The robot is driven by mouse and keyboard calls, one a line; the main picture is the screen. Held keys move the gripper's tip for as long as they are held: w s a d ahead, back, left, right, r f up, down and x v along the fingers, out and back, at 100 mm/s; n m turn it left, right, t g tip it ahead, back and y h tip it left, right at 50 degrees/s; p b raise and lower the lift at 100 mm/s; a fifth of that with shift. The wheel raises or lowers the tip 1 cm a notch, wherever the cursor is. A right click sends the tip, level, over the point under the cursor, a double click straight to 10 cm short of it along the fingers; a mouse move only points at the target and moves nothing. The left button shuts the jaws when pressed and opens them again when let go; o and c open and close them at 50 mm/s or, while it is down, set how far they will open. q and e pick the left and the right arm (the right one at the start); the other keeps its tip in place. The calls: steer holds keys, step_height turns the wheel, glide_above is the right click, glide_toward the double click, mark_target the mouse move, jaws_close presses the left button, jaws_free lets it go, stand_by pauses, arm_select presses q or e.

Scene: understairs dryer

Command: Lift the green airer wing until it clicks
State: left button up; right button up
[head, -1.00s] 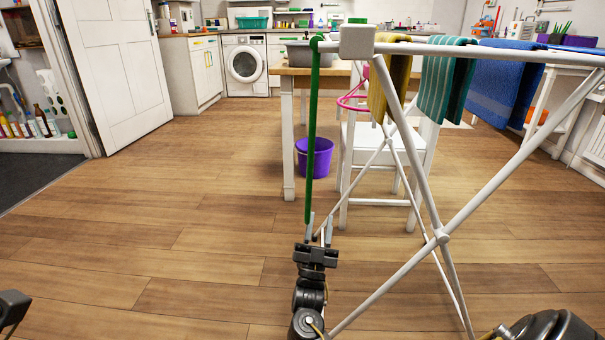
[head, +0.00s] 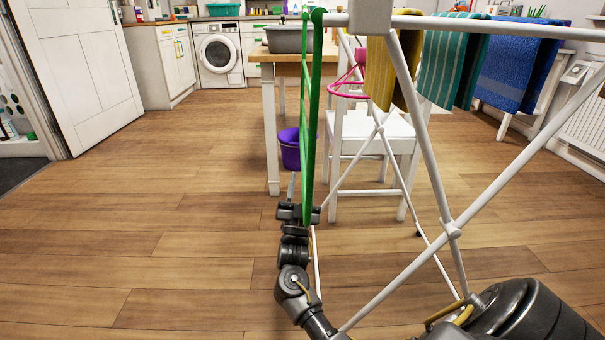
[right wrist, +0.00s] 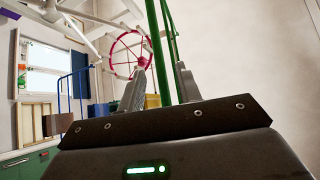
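The green airer wing (head: 306,120) hangs down from the left end of the white airer (head: 450,225). It shows as a narrow frame with two long rails, its lower end at my right gripper. My right gripper (head: 301,188) is at that lower end, low in front of the airer. In the right wrist view, the fingers of the gripper (right wrist: 160,80) are apart, and a green rail of the wing (right wrist: 158,45) runs up between them. I cannot tell whether either finger touches it. My left gripper is out of view.
Yellow (head: 380,75), teal (head: 452,62) and blue (head: 522,65) cloths hang on the airer. Behind it stand a white chair (head: 370,128), a table (head: 268,110) and a purple bucket (head: 290,150). The wooden floor to the left is clear.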

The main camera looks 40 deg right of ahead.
mark_target(303, 167)
steer(key=shift+b+x, duration=0.4)
steer(key=shift+x, duration=1.7)
steer(key=shift+c, duration=0.2)
jaws_close()
